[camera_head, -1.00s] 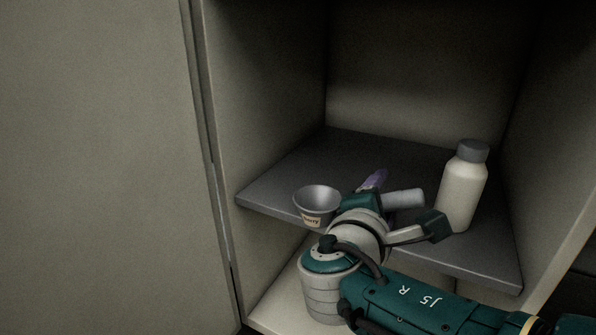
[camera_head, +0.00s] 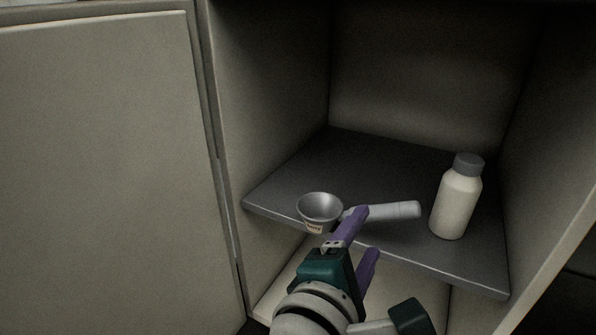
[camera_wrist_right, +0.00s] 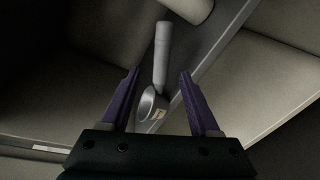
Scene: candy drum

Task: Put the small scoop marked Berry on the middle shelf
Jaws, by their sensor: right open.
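The small scoop has a round grey metal cup (camera_head: 319,208) with a partly readable tan label, and a light grey handle (camera_head: 395,211). It lies on the dark shelf (camera_head: 290,170) in the cabinet, cup by the front edge at left, handle pointing right. My right gripper (camera_head: 360,242) is open in front of the shelf, its purple fingers pointing in. One finger overlaps the scoop's neck in the head view. In the right wrist view the scoop (camera_wrist_right: 162,55) shows between the spread fingers (camera_wrist_right: 160,73), with nothing gripped. My left gripper is out of view.
A white bottle (camera_head: 456,205) with a grey cap stands upright on the shelf, right of the handle. The back of the shelf is clear. A cabinet side wall (camera_head: 265,95) bounds the left, and a pale panel (camera_head: 100,170) stands farther left.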

